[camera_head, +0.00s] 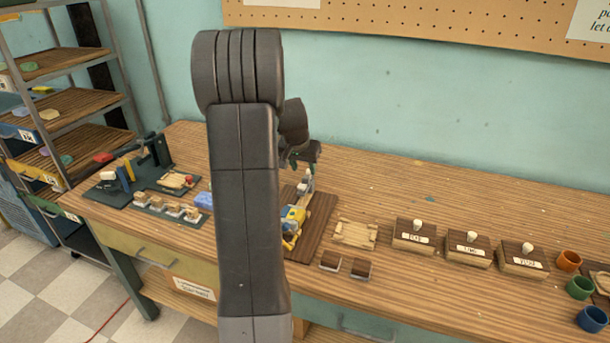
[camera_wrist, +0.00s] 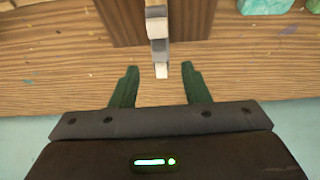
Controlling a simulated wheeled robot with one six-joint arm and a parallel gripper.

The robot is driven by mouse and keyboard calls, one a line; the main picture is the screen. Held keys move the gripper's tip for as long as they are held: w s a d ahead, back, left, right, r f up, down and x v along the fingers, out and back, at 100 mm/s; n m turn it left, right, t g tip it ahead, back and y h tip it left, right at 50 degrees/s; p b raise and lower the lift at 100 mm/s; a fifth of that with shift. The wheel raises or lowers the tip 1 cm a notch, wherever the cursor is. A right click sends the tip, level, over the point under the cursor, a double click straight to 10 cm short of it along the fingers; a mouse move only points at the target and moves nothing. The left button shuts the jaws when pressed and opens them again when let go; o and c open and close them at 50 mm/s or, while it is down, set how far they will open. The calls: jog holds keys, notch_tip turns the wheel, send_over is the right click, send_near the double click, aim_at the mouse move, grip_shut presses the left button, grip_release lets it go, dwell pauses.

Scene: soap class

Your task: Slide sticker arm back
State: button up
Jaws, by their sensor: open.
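A small yellow, blue and white device (camera_head: 292,222) sits on a dark wooden board (camera_head: 318,224), partly hidden behind my arm. A pale grey and white piece (camera_head: 307,182), which looks like the sticker arm, rises at the board's far end. In the wrist view this grey and white bar (camera_wrist: 157,28) runs down from the top edge, and its white tip lies between my fingertips. My gripper (camera_wrist: 161,73) is open, with a green finger on each side of the tip and visible gaps. In the head view my gripper (camera_head: 306,156) is just above and behind the piece.
A wooden tray (camera_head: 356,233) and several labelled boxes with white knobs, such as this one (camera_head: 415,236), stand right of the board. Coloured cups (camera_head: 580,288) are at the far right. A dark green stand (camera_head: 150,160) and small blocks are at the left. The back strip of table is clear.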

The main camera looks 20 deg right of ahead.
aim_at(305, 179)
jog(key=v, duration=0.8)
jog(key=shift+r, duration=0.2)
jog(key=x, duration=1.3)
jog(key=shift+f+p, duration=0.3)
jog(key=shift+f, duration=0.15)
jog(key=shift+s+a, duration=0.2)
jog(key=shift+s, duration=0.15)
jog(key=shift+w, duration=0.1)
